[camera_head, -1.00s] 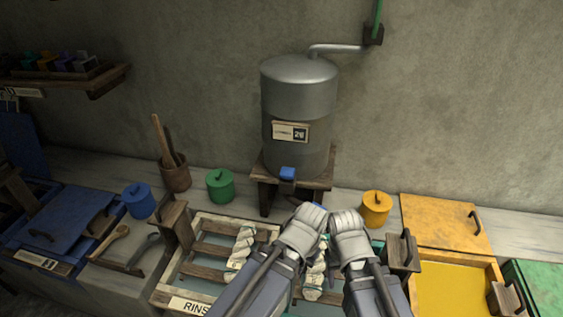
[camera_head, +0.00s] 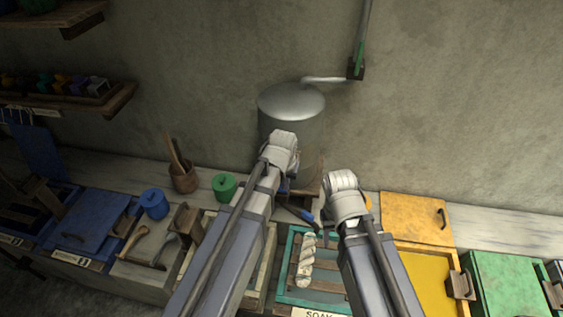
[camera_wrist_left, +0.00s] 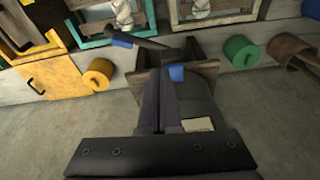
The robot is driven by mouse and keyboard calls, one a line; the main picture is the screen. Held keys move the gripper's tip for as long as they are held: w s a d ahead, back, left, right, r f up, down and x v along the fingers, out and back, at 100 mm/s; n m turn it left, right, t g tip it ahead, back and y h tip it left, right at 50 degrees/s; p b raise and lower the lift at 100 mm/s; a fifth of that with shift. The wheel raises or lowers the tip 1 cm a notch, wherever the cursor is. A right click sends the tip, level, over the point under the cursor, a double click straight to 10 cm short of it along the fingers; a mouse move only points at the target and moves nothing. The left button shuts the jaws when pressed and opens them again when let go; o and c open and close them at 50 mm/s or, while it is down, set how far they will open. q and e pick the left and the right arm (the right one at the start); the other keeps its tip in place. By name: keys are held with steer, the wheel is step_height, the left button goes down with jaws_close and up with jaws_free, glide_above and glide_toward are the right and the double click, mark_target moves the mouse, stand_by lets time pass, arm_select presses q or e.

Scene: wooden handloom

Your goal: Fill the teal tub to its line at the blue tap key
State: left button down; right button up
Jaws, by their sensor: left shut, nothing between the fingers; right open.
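The teal tub (camera_head: 283,262) has a SOAK label and a pale twisted skein inside; its water level and line cannot be made out. A grey metal urn (camera_head: 291,102) stands above and behind it. A blue block (camera_wrist_left: 177,73) sits on the urn's front, and a dark lever with a blue end (camera_wrist_left: 122,41) points over the tub. I cannot tell which is the tap key. My left gripper (camera_wrist_left: 163,73) is shut and empty, its tips close beside the blue block. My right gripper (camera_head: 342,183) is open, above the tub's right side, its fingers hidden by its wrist.
A green canister (camera_head: 224,188) and a blue canister (camera_head: 154,204) stand to the left. A yellow tub (camera_head: 425,280) with a yellow lid (camera_head: 415,218) lies to the right, then a green lid (camera_head: 510,285).

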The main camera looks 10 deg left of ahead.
arm_select(q)
steer(key=w+a+r+p, duration=0.2)
steer(key=w+r+p, duration=0.2)
steer(key=r, duration=0.2)
steer(key=shift+a+r+n+t, duration=0.15)
steer(key=shift+r+n+t, duration=0.1)
steer(key=shift+n+t, duration=0.15)
arm_select(e)
step_height(320, 180, up, 6)
arm_select(q)
steer(key=shift+f, duration=0.1)
steer(key=b+x, duration=0.8)
steer(key=s+b+x, duration=0.1)
steer(key=b+x, duration=0.3)
steer(key=shift+w+f, duration=0.15)
steer(key=shift+f, duration=0.25)
steer(key=shift+f+b, duration=0.6)
steer(key=shift+b, duration=0.2)
arm_select(e)
step_height(320, 180, down, 14)
steer(key=shift+r, duration=0.2)
